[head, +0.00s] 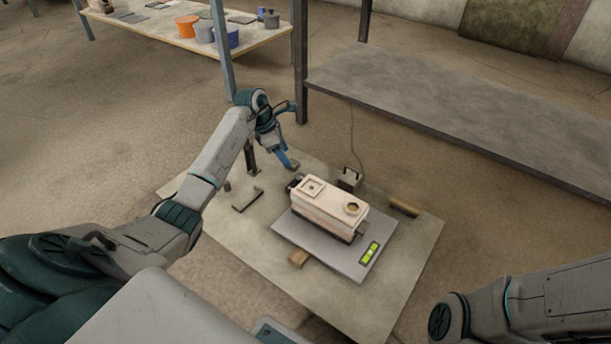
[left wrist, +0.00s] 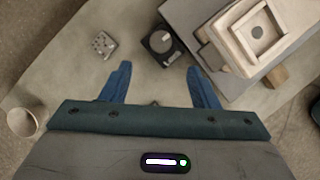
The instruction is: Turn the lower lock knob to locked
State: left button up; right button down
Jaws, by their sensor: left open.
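A dark lock box (left wrist: 172,54) with a round knob (left wrist: 160,42) bearing a pale mark shows ahead of my left gripper (left wrist: 158,84) in the left wrist view. A smaller round feature sits beside the knob. In the head view the dark box (head: 293,184) is small, at the left end of the cream mould box (head: 327,204). My left gripper (head: 284,160) is above and behind it there, its blue fingers apart and empty, not touching the box. I cannot read which way the knob is set. My right gripper is out of view; only part of that arm shows.
The cream box stands on a grey scale (head: 298,236) with a green display, on a pale board (head: 235,238). Wooden blocks (head: 403,206) and a small metal box (head: 349,179) lie nearby. A pale cup (left wrist: 28,121) and a studded grey block (left wrist: 103,45) lie left in the wrist view.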

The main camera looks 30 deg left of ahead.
aim_at(299, 176)
pick_arm(q)
jog(key=b+x, duration=0.6)
jog(key=x, duration=0.4)
jog(key=shift+f, duration=0.1)
jog(key=c, duration=1)
